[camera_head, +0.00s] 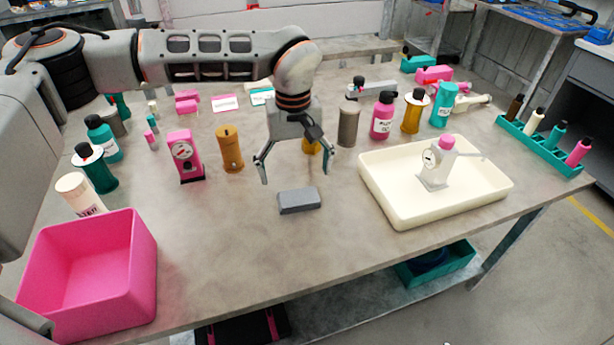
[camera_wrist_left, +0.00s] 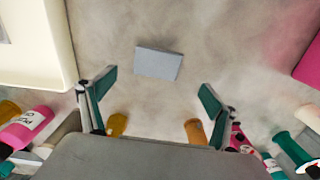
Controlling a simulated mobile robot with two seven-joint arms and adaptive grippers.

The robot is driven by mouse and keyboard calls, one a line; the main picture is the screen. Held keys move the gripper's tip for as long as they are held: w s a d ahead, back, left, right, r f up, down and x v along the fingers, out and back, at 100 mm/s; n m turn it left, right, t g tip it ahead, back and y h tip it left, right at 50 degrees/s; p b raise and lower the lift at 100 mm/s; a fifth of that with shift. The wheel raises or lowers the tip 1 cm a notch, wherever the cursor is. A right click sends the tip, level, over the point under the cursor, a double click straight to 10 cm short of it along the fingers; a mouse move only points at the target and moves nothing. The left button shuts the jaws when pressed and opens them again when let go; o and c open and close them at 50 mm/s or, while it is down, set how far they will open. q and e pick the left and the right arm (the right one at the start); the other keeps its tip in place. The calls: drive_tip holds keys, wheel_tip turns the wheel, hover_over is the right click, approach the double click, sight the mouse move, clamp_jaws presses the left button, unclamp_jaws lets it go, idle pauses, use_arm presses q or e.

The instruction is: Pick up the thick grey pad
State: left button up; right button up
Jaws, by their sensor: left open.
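The thick grey pad (camera_head: 299,201) is a small grey block lying flat on the bare middle of the table near its front. It also shows in the left wrist view (camera_wrist_left: 158,63), beyond the fingertips and between their lines. My left gripper (camera_head: 294,172) hangs above and behind the pad, fingers pointing down and spread wide. In the left wrist view its two fingers (camera_wrist_left: 155,88) are apart with nothing between them. The gripper does not touch the pad. My right gripper is in neither view.
A cream tray (camera_head: 381,203) holding a grey pump with a pink cap (camera_head: 436,165) stands right of the pad. A pink bin (camera_head: 137,262) is at the front left. A pink gauge block (camera_head: 185,158), an amber cylinder (camera_head: 229,150) and several bottles stand behind. Table around the pad is clear.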

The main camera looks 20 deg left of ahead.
sight(298, 196)
use_arm(q)
drive_tip(key=shift+w, duration=0.35)
drive_tip(key=shift+w+f, duration=0.1)
drive_tip(key=shift+f, duration=0.2)
drive_tip(key=shift+s+f, duration=0.15)
drive_tip(key=shift+f, duration=0.5)
drive_tip(key=shift+s+f, duration=0.15)
drive_tip(key=shift+f, duration=0.45)
wheel_tip(298, 196, down, 4)
drive_tip(key=shift+d+r+b, duration=0.1)
drive_tip(key=shift+r+b, duration=0.15)
drive_tip(key=shift+b, duration=0.05)
drive_tip(key=shift+f, duration=0.55)
drive_tip(key=c, duration=1)
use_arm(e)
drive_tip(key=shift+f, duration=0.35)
